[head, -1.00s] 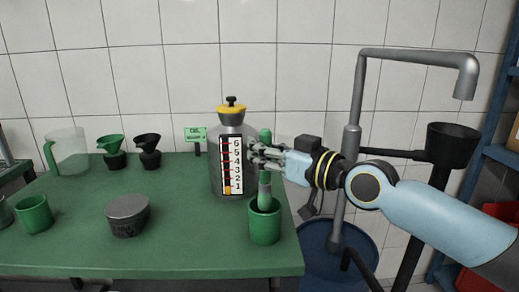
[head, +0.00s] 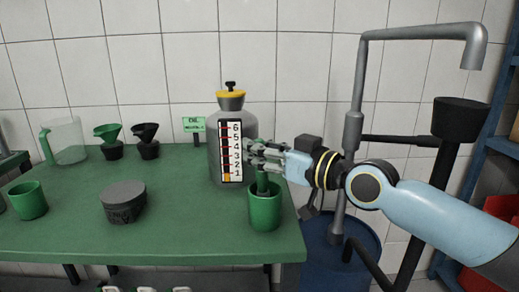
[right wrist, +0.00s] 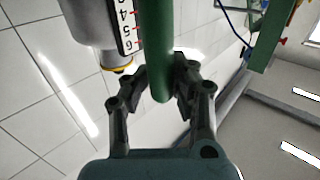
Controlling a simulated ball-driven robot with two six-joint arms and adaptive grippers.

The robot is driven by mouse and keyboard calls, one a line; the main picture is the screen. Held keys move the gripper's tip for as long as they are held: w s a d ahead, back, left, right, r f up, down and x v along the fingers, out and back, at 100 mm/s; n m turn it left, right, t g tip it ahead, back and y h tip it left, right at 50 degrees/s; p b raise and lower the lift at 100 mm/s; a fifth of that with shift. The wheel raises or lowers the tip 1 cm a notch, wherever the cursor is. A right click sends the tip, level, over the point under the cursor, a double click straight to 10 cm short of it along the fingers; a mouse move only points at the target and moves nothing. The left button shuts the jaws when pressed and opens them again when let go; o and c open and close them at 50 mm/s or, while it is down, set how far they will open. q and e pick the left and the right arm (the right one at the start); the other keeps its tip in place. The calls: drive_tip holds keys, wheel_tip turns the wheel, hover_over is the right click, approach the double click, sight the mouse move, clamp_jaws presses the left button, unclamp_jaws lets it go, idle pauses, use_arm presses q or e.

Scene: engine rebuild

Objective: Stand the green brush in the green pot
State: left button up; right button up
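The green pot (head: 264,211) stands upright at the front right corner of the green table. The green brush (head: 262,182) stands in the pot, roughly upright, its lower end hidden inside. My right gripper (head: 258,155) is level with the top of the brush, above the pot. In the right wrist view, the round green handle (right wrist: 160,50) ends between the two fingers of this gripper (right wrist: 160,75). The fingers look spread on either side of the handle and do not appear clamped on it. My left gripper is not in view.
A large oil container (head: 215,158) with a yellow collar stands just behind the pot. A grey round tub (head: 123,202), another green cup (head: 28,200), funnels and a clear jug (head: 67,143) are further left. A blue drum (head: 340,245) and grey pipe stand right of the table.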

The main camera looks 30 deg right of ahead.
drive_tip(key=shift+o, duration=0.8)
wheel_tip(320, 180, up, 10)
idle(0.8)
